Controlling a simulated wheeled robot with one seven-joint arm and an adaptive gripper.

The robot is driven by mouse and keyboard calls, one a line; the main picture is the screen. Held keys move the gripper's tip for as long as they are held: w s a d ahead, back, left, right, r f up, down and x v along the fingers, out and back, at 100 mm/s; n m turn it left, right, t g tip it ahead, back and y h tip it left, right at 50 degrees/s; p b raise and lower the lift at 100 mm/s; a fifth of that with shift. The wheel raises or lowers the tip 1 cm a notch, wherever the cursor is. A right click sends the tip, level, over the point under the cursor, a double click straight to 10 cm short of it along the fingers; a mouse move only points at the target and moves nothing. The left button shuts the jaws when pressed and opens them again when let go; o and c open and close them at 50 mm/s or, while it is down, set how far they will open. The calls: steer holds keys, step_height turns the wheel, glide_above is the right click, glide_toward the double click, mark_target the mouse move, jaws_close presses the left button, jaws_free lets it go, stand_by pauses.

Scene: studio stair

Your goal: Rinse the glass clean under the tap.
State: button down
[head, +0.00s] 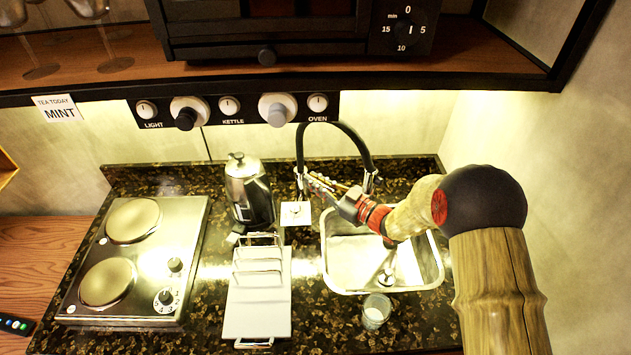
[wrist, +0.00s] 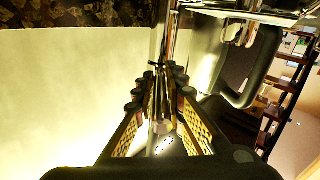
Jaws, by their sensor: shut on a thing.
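The glass (head: 376,311) stands upright on the dark counter, just in front of the sink (head: 331,270). Something pale shows in its lower part. The tap has a black arched hose (head: 343,126) behind the sink, which also shows in the wrist view (wrist: 262,65). My gripper (head: 313,183) is at the left end of the arch, away from the glass. In the wrist view my gripper (wrist: 158,88) has its fingers on both sides of a chrome tube (wrist: 161,52), shut on this part of the tap. The glass is not visible there. I cannot make out running water.
A dish rack (head: 258,305) and a metal kettle (head: 249,190) stand left of the sink. A two-plate hob (head: 190,235) is farther left. A shelf (head: 130,80) with a knob panel (head: 232,111) overhangs the back. A wall closes the right side.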

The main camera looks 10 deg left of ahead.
stand_by(0.7)
steer(key=m+t+h, duration=0.1)
steer(key=s+m+t+h+b, duration=0.1)
steer(key=t, duration=0.1)
steer(key=shift+a, duration=0.35)
steer(key=c, duration=1.8)
jaws_free()
steer(key=v, duration=1.2)
steer(key=shift+f, duration=0.1)
